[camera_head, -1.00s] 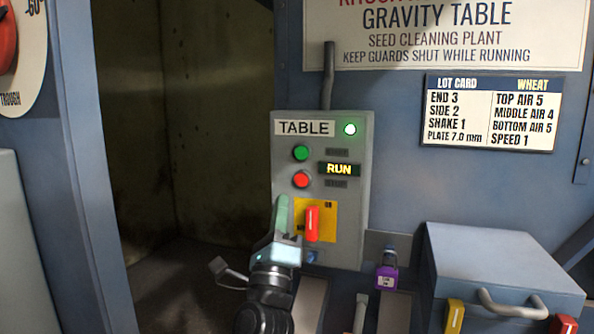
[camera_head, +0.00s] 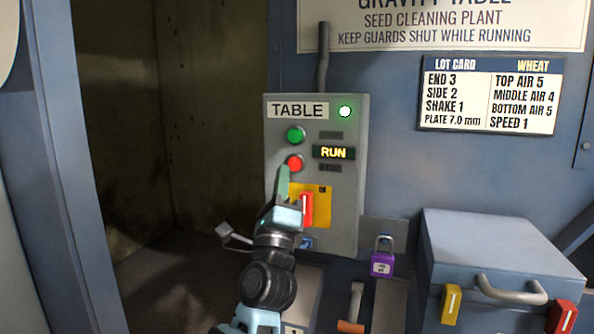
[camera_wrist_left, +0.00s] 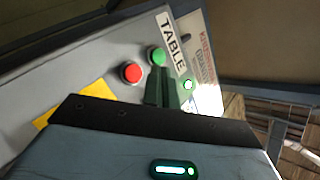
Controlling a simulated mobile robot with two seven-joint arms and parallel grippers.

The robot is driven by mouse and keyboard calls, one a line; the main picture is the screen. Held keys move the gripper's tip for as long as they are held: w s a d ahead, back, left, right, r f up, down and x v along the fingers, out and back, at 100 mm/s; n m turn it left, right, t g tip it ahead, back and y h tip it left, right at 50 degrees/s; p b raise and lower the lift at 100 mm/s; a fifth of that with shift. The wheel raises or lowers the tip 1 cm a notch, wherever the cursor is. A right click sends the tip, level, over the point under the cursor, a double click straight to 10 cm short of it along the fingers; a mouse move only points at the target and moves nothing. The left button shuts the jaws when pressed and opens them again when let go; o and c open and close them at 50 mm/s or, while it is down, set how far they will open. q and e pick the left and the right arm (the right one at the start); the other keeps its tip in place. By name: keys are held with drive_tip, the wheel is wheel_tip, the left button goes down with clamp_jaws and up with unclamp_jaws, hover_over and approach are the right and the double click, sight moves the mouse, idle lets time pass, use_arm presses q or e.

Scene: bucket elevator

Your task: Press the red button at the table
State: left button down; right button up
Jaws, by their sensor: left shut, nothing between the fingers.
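The red button (camera_head: 294,163) is on the grey TABLE control box (camera_head: 345,190), below the green button (camera_head: 296,135). It also shows in the left wrist view (camera_wrist_left: 131,73), left of the fingers. My left gripper (camera_head: 283,170) is shut and empty, its fingertips pointing up just below the red button in the head view. I cannot tell whether the tips touch the button. In the left wrist view, the shut fingers (camera_wrist_left: 162,88) show between the red button and the green lamp. A lit RUN sign (camera_head: 334,153) and a lit green lamp (camera_head: 345,112) are on the box. My right gripper is not in view.
A red switch handle (camera_head: 306,209) on a yellow plate (camera_head: 324,200) stands close right of my left gripper. A purple padlock (camera_head: 382,264) hangs lower right. A grey-blue lidded box (camera_head: 500,245) juts out at right. A dark open recess (camera_head: 170,120) lies left.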

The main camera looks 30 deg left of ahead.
sight(295, 164)
use_arm(q)
drive_tip(key=w, duration=0.1)
drive_tip(key=w+a+b, duration=0.1)
drive_tip(key=w, duration=0.1)
drive_tip(key=shift+w, duration=0.3)
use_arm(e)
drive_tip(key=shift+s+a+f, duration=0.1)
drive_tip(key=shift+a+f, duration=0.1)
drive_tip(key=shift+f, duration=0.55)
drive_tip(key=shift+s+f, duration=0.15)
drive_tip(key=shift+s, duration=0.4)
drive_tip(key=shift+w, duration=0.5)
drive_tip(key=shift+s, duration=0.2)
use_arm(q)
drive_tip(key=shift+w+b, duration=0.3)
drive_tip(key=shift+w, duration=0.1)
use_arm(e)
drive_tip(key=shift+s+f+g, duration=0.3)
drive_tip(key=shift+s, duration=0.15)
